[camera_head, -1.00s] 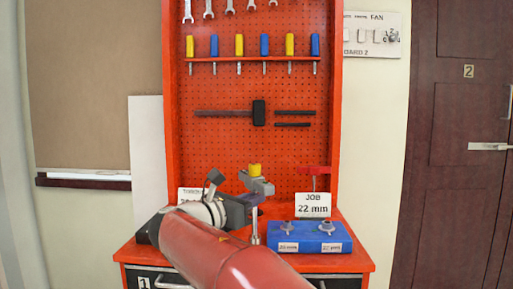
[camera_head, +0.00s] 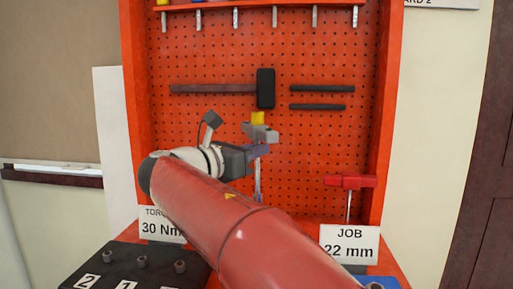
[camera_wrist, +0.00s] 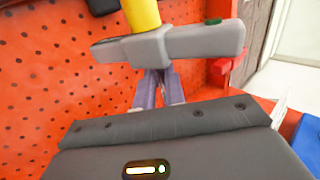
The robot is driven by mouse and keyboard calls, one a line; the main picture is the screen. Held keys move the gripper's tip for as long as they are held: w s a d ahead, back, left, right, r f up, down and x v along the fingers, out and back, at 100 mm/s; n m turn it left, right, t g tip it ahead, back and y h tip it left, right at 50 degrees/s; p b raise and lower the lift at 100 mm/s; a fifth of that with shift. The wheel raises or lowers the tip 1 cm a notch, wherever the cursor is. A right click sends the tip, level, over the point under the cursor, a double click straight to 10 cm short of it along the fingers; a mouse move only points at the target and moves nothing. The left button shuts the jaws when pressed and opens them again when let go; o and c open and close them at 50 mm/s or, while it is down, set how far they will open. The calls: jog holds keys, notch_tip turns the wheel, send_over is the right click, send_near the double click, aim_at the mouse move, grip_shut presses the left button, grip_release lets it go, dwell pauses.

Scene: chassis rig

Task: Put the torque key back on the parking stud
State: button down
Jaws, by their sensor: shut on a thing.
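The torque key, as I take it, is a grey crossbar with a yellow knob on top (camera_head: 258,119) and a thin upright shaft below. It stands roughly upright in front of the pegboard; its lower end passes behind my arm. My gripper (camera_head: 261,151) is shut on the key just under the crossbar. In the wrist view the crossbar (camera_wrist: 175,45) sits just above my fingers (camera_wrist: 158,90), slightly tilted. I cannot make out the parking stud; much of the bench is hidden behind my red arm.
A red T-shaped piece (camera_head: 349,183) stands on a thin stem behind the JOB 22 mm sign (camera_head: 349,245). A black tray (camera_head: 125,255) with several sockets lies lower left. A blue block (camera_head: 384,283) shows at lower right. The pegboard (camera_head: 215,130) with a hammer (camera_head: 265,88) is close behind.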

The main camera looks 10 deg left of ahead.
aim_at(256, 189)
jog(key=shift+s, duration=0.15)
jog(key=shift+f+b, duration=1.65)
jog(key=shift+f, duration=1.2)
jog(key=shift+p, duration=1.2)
jog(key=shift+f+b, duration=0.65)
jog(key=shift+f, duration=1.1)
jog(key=c, duration=1.4)
grip_release()
jog(key=shift+a, duration=0.1)
